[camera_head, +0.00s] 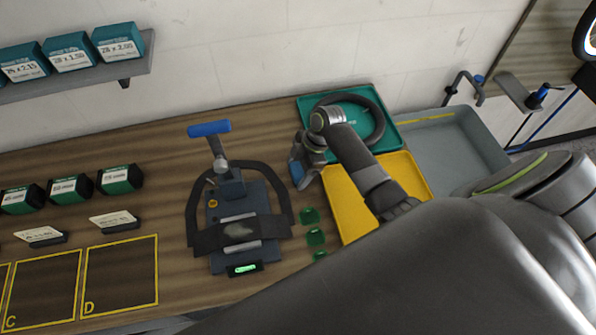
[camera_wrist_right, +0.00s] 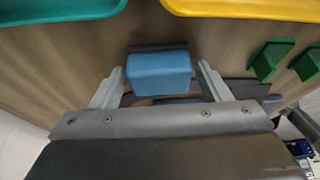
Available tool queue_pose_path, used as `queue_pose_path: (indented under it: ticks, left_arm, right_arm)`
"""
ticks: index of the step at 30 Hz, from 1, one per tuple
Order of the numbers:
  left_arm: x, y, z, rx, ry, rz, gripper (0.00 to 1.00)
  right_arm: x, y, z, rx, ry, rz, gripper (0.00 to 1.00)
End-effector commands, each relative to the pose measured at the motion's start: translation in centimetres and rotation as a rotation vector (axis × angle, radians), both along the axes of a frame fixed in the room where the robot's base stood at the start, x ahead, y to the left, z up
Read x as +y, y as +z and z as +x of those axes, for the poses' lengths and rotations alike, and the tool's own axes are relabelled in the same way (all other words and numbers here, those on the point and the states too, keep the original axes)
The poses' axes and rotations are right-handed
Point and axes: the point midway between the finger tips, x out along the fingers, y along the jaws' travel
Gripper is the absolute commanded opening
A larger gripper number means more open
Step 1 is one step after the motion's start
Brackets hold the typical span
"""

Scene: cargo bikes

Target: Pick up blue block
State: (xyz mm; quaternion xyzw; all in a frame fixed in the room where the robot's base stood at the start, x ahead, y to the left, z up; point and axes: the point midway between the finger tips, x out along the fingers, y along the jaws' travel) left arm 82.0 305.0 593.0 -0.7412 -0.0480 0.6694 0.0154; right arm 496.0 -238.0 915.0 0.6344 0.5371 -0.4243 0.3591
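The blue block (camera_wrist_right: 158,73) lies between the two fingers of my right gripper in the right wrist view, close to their tips. A narrow gap shows on each side of it. My right gripper (camera_wrist_right: 158,85) is open around it, not visibly touching it. In the head view the right gripper (camera_head: 303,172) points down at the bench, left of the yellow tray, and a small blue patch of the block (camera_head: 296,173) shows beside it. The gripper hides most of the block there. My left gripper is not in view.
The yellow tray (camera_head: 346,205) and green tray (camera_head: 392,108) are beside my right gripper. Several small green pieces (camera_head: 315,237) lie in front of it. A clamp stand with a blue handle (camera_head: 209,129) is to the left. A grey bin (camera_head: 450,140) stands right.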

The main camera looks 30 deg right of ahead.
Motion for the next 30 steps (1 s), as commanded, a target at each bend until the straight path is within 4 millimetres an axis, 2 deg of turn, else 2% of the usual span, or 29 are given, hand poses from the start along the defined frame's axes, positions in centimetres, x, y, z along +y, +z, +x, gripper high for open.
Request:
queue_pose_path:
  ticks: [1, 8, 15, 19, 23, 30]
  left_arm:
    - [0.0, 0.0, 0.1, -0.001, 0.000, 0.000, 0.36]
    - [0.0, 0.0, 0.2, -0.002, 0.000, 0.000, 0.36]
    - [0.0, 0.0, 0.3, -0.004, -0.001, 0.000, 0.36]
    - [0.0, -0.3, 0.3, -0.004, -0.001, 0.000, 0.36]
    - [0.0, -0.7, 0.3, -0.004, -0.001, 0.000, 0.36]
    - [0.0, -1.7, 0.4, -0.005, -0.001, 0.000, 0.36]
  right_arm:
    - [0.0, 0.0, 0.0, 0.000, 0.000, 0.000, 0.63]
    - [0.0, 0.0, 0.0, 0.000, 0.000, 0.000, 0.33]
    - [0.0, 0.1, 0.0, -0.001, 0.000, 0.000, 0.32]
    - [-0.1, 0.9, 0.1, -0.003, 0.001, -0.001, 0.32]
    - [-0.1, 2.7, 0.1, -0.005, 0.002, -0.001, 0.32]
    - [0.0, 7.2, 0.1, -0.006, 0.002, 0.000, 0.32]
